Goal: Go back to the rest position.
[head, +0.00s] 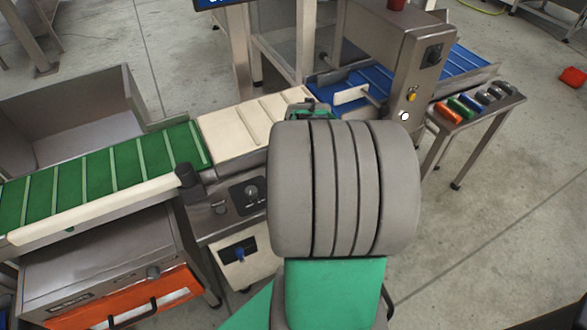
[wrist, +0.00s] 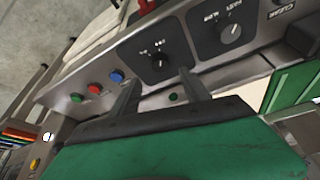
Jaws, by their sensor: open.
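My gripper (wrist: 162,84) shows in the wrist view with its two dark fingers apart and nothing between them. In the head view the grey and green links of my arm hide most of it. The fingers point at the metal control panel (wrist: 130,82) of the weigher, which carries black knobs and red, blue and green buttons. I cannot tell how far the fingertips are from the panel. The panel also shows in the head view (head: 229,222), left of my arm.
A green belt (head: 100,170) and a cream belt (head: 232,130) run along the left. A blue belt (head: 462,62) passes a metal housing (head: 410,75). A small stand (head: 505,100) holds several coloured items at the right. Open floor (head: 500,220) lies right of my arm.

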